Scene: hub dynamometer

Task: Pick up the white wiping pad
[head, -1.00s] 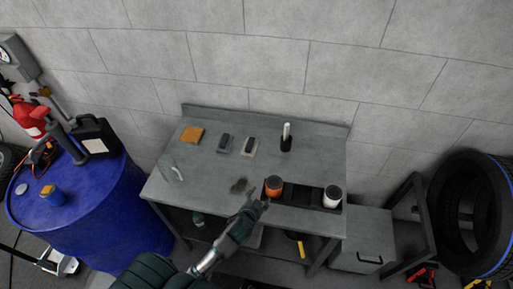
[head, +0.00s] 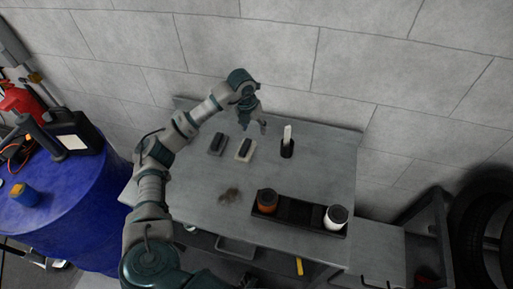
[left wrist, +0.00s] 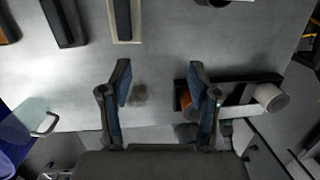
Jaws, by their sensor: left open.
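The white wiping pad (head: 245,156) lies flat on the grey workbench (head: 190,190), with a black handle on top. It also shows at the top of the left wrist view (left wrist: 125,39), cut off by the frame edge. My left gripper (head: 255,125) is above the back of the bench, close to the pad in the head view. In the left wrist view my left gripper (left wrist: 160,78) has its fingers spread with nothing between them. My right gripper is in neither view.
A grey pad (head: 216,144) lies left of the white one. A black holder with a white stick (head: 287,140) stands to its right. A black tray (head: 298,213) holds an orange jar (head: 267,201) and a white jar (head: 335,217). A dark smudge (head: 229,196) marks the bench.

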